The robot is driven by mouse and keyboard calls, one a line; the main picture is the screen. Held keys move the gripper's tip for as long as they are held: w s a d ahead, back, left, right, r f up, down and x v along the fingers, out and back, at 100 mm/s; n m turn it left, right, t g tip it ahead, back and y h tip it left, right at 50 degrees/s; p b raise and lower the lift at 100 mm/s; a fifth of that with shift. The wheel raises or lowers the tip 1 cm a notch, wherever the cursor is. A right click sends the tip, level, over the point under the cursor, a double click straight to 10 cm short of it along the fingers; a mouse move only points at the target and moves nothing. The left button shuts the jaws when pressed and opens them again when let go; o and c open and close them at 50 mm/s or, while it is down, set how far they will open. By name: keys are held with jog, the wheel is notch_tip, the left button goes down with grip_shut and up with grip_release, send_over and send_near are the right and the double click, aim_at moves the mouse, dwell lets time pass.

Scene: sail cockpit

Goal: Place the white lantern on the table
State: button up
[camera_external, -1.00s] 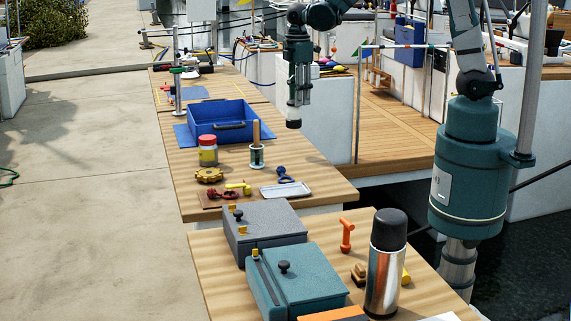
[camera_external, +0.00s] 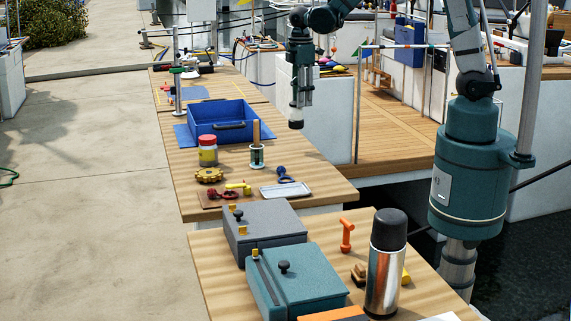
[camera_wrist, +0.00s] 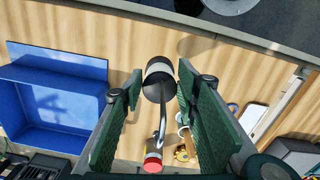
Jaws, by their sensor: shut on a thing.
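The white lantern (camera_wrist: 158,82) is a small cylinder with a white band and dark ends. My gripper (camera_wrist: 157,90) has its two green finger pads on either side of it in the wrist view. In the external view my gripper (camera_external: 301,98) points down, shut on the lantern (camera_external: 295,124), which hangs at its lower end. The lantern appears held above the wooden table (camera_external: 285,155); the exact height is hard to tell. The wooden table top (camera_wrist: 215,60) shows beneath it in the wrist view.
A blue bin (camera_external: 222,120) stands on the table, left of my gripper. A red-lidded jar (camera_external: 208,150), a wooden-handled spool (camera_external: 256,150), a yellow gear (camera_external: 209,175) and a metal tray (camera_external: 287,190) stand nearer the front. Bare wood lies right of the bin.

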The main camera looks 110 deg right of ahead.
aim_at(300, 119)
jog(key=shift+f, duration=2.15)
jog(key=shift+f, duration=0.15)
jog(key=shift+f+b, duration=0.4)
jog(key=shift+f, duration=1.55)
jog(key=shift+f, duration=0.15)
jog(key=o, duration=1.2)
jog(key=shift+r+p, duration=0.6)
jog(key=shift+r, duration=5.6)
